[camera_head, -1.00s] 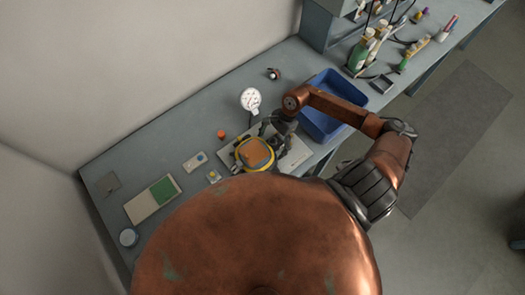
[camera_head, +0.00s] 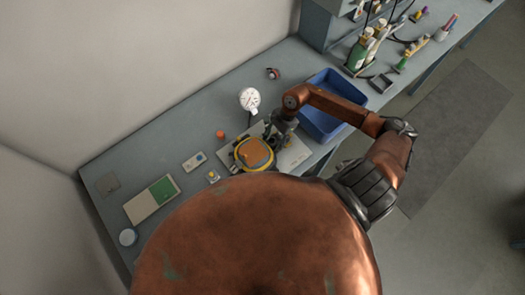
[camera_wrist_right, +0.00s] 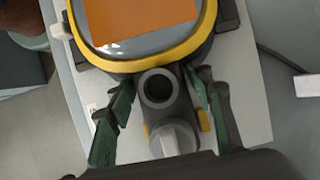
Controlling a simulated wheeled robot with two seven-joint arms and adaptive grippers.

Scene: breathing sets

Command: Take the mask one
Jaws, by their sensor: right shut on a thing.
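The mask (camera_head: 254,153) lies on a pale board on the bench, its yellow rim and orange-brown face upward. In the right wrist view the mask (camera_wrist_right: 150,60) fills the top, with its grey round port and snout pointing down between my fingers. My right gripper (camera_head: 270,138) is at the mask's far right edge. In the right wrist view its green-padded fingers (camera_wrist_right: 160,110) stand either side of the snout and are shut on it; the contact itself is partly hidden. My left gripper is not in view.
A blue bin (camera_head: 318,124) stands right of the mask, under my right arm. A white gauge (camera_head: 249,99) stands behind the mask, with an orange cap (camera_head: 220,134) to the left. A green-and-beige panel (camera_head: 153,199) lies further left. Bottles (camera_head: 360,52) stand at the far right.

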